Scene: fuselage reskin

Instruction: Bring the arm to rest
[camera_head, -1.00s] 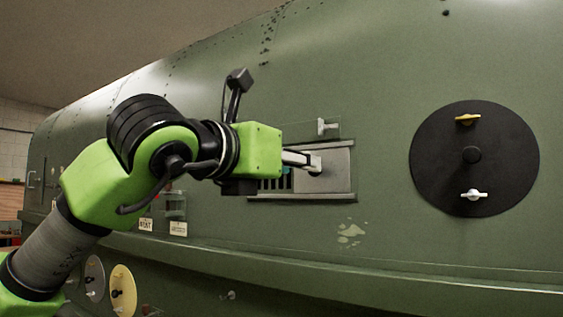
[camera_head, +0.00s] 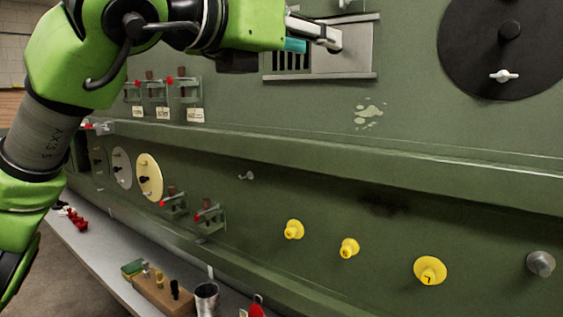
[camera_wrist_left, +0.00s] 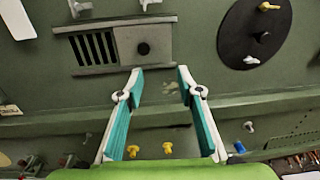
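My left gripper (camera_head: 312,36) reaches in from the left at the top of the head view, in front of a grey vent panel (camera_head: 350,62) with a slotted grille on the green fuselage. In the left wrist view my left gripper (camera_wrist_left: 159,82) is open, its two teal-lined fingers apart with nothing between them. The vent panel (camera_wrist_left: 152,58) with its dark round knob lies beyond the fingertips there; no contact shows. My left arm (camera_head: 75,55) is bent, with the elbow at the upper left of the head view. My right gripper is not in view.
A black disc (camera_head: 500,62) with a white wing latch is at the upper right. Yellow knobs (camera_head: 348,248) line the lower fuselage below a ledge (camera_head: 300,150). A grey bench (camera_head: 105,262) below carries a wooden block (camera_head: 160,292) and a metal cup (camera_head: 207,299).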

